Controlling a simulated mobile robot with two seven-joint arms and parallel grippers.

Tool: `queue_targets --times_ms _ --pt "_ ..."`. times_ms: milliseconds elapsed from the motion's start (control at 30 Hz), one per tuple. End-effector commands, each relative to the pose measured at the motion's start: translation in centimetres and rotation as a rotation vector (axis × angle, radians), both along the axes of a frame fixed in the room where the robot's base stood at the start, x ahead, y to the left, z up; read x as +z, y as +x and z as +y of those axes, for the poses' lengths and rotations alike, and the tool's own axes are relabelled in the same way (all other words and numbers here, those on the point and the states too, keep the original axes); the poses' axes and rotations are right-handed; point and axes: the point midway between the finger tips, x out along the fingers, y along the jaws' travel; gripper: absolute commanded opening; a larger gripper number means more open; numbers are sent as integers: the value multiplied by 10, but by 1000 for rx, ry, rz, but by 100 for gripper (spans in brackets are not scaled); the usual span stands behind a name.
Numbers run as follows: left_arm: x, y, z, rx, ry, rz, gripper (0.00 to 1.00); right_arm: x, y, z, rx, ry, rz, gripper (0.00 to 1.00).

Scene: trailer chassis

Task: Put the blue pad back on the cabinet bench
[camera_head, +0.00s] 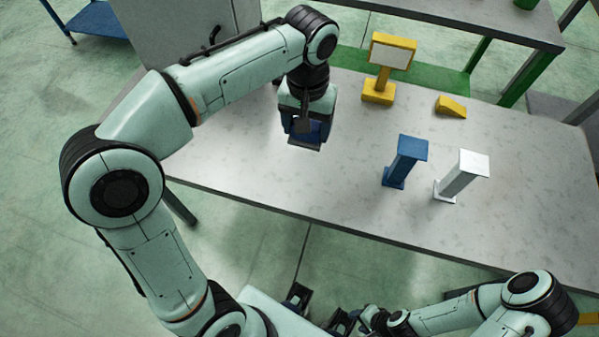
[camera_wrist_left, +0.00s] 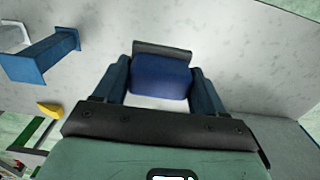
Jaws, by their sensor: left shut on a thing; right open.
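My left gripper (camera_head: 305,125) is over the left part of the grey bench top (camera_head: 260,185). In the left wrist view its two fingers (camera_wrist_left: 161,88) are shut on the blue pad (camera_wrist_left: 162,78), one on each side. A dark grey plate-like piece (camera_wrist_left: 163,48) lies along the pad's far edge. In the head view the gripper mostly hides the pad. I cannot tell whether the pad touches the bench top. My right gripper (camera_head: 320,310) is open and low, in front of the bench's near edge, with no object visible between its fingers.
A blue post (camera_head: 405,160) and a white post (camera_head: 462,174) stand on the bench top to the right. A yellow stand (camera_head: 385,68) and a yellow wedge (camera_head: 451,106) are behind them. A grey cabinet (camera_head: 160,30) is at the back left. The bench's front middle is clear.

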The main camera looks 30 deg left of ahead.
Motion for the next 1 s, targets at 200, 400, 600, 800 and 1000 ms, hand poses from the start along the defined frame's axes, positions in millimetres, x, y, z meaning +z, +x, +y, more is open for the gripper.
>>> queue_targets --times_ms 200,400,600,800,1000 --pt "-64 -2 0 1 2 7 42 -16 -7 0 0 -1 8 43" --pt "-112 -1 1 2 2 6 42 -24 -10 0 0 -1 11 43" --pt "-134 0 0 1 1 2 42 -27 -11 0 0 0 12 43" --pt "-160 -1 1 2 1 5 42 -31 -12 0 0 0 14 43" --pt "-178 0 0 2 1 1 42 -33 -13 0 0 0 15 43"
